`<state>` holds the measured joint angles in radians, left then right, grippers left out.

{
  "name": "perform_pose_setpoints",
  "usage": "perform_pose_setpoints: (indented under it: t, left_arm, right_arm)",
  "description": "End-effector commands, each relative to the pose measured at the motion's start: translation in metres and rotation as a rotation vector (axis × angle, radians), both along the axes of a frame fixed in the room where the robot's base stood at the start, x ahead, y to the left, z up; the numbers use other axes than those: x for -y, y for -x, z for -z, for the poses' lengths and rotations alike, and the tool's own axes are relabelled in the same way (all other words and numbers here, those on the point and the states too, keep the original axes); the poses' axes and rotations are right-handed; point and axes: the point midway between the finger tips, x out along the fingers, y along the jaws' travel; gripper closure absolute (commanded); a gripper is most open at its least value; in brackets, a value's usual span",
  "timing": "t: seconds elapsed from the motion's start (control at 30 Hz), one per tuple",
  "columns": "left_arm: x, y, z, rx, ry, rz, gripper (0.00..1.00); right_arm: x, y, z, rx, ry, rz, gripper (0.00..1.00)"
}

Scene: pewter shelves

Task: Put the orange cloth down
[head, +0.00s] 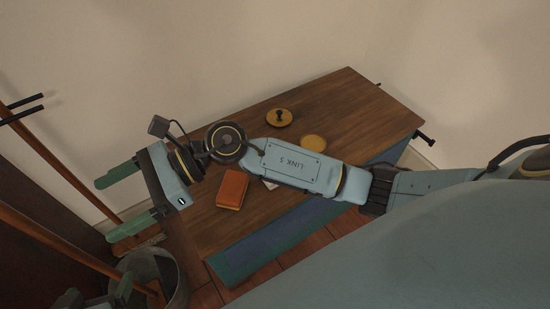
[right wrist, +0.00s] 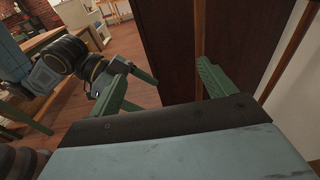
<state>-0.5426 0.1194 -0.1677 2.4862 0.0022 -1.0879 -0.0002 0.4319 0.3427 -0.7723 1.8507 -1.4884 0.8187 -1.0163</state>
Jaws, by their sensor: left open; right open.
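The orange cloth (head: 232,189), a folded block, lies flat on the wooden table near its left end. It is apart from both grippers. My right gripper (head: 104,210) is open and empty, left of the table's end, with its two green fingers spread. Its fingers also frame the right wrist view (right wrist: 163,72). My left gripper (head: 118,290) shows only partly at the bottom left of the head view. It is open in the right wrist view (right wrist: 146,92), partly behind a finger of my right gripper. The cloth is not visible in the right wrist view.
The wooden table (head: 345,93) carries a yellow disc with a dark knob (head: 279,118) and a flat yellow round (head: 314,142), with free wood between. A blue band (head: 270,241) runs along the front edge. A grey bin (head: 177,283) and wooden poles (head: 50,164) stand at left.

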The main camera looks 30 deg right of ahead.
Motion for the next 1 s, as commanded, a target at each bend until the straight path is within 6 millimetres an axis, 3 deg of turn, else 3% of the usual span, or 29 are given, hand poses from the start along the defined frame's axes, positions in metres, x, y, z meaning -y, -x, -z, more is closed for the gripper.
perform_pose_setpoints:
  t: [0.03,0.13,0.2,0.3,0.37,0.47,0.6,0.67,0.7,0.83,1.0]
  left_arm:
    - [0.000,0.000,0.000,0.000,0.000,0.000,0.17]
    - [0.000,0.000,0.000,0.000,0.000,0.000,0.17]
    - [0.000,0.000,0.000,0.001,0.000,0.000,0.17]
    - [0.000,0.000,0.000,0.001,0.000,0.000,0.17]
    - [0.000,0.000,0.000,0.001,0.001,0.001,0.17]
    - [0.000,0.000,0.000,0.001,0.001,0.001,0.17]
    - [0.000,0.000,0.000,0.001,0.001,0.001,0.17]
    - [0.000,0.000,0.000,0.001,0.001,0.001,0.17]
    - [0.000,0.000,0.000,0.001,0.001,0.001,0.17]
    - [0.000,0.000,0.000,0.001,0.001,0.001,0.17]
    - [0.000,0.000,0.000,0.000,0.001,0.001,0.17]
  right_arm:
    - [0.001,0.001,-0.026,-0.147,-0.169,0.079,0.17]
    - [0.024,-0.014,-0.069,-0.463,-0.487,0.235,0.17]
    - [0.052,-0.029,-0.086,-0.697,-0.701,0.338,0.17]
    - [0.102,-0.049,-0.087,-1.043,-0.993,0.477,0.17]
    - [0.134,-0.057,-0.074,-1.255,-1.163,0.557,0.17]
    - [0.183,-0.058,-0.038,-1.607,-1.434,0.685,0.17]
    - [0.233,-0.030,0.031,-2.072,-1.779,0.866,0.17]
    - [0.245,-0.010,0.057,-2.241,-1.898,0.938,0.17]
    - [0.250,0.004,0.072,2.238,1.882,-0.941,0.17]
    - [0.257,0.043,0.103,2.027,1.675,-0.872,0.17]
    - [0.258,0.066,0.116,1.922,1.572,-0.843,0.17]
